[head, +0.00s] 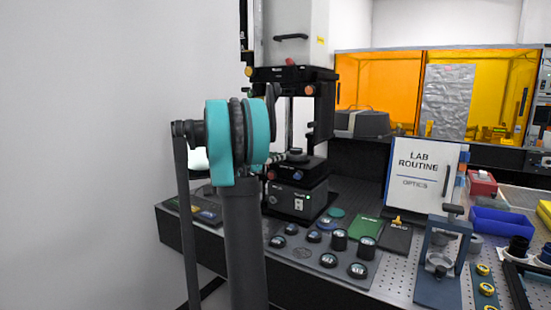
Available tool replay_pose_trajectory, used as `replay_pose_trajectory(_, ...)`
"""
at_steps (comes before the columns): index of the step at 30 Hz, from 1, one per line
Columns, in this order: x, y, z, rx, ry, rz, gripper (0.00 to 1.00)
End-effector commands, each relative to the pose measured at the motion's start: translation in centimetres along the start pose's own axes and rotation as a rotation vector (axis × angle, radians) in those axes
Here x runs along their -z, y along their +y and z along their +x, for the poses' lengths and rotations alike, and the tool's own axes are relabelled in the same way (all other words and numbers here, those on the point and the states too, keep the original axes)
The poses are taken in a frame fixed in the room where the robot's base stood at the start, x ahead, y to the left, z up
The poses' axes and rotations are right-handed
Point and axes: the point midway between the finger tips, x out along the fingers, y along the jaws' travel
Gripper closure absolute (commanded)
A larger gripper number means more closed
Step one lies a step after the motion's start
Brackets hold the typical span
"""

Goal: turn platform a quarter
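The interferometer (294,40) is a tall white and black instrument left of centre at the back of the bench. A small round dark platform (297,154) sits on its black stage (302,170), above a dark base box (297,202) with a switch. My gripper (277,157) shows only as a small dark shape just left of the platform, mostly hidden behind my arm's teal joint. I cannot tell whether it touches the platform or whether its fingers are open.
A mat (312,262) with several round dark optics lies in front of the instrument. A "LAB ROUTINE" sign (419,180) stands to the right. A blue-grey fixture (440,262), a blue bin (500,222) and orange screens (376,84) are further right and behind.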

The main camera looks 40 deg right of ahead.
Motion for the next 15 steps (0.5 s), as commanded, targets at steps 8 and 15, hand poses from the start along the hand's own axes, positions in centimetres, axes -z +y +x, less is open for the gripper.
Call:
replay_pose_trajectory(8, 0.00, 0.01, -0.03, 0.000, 0.000, 0.000, 0.82)
replay_pose_trajectory(15, 0.00, 0.01, -0.04, 0.000, 0.000, 0.000, 1.00)
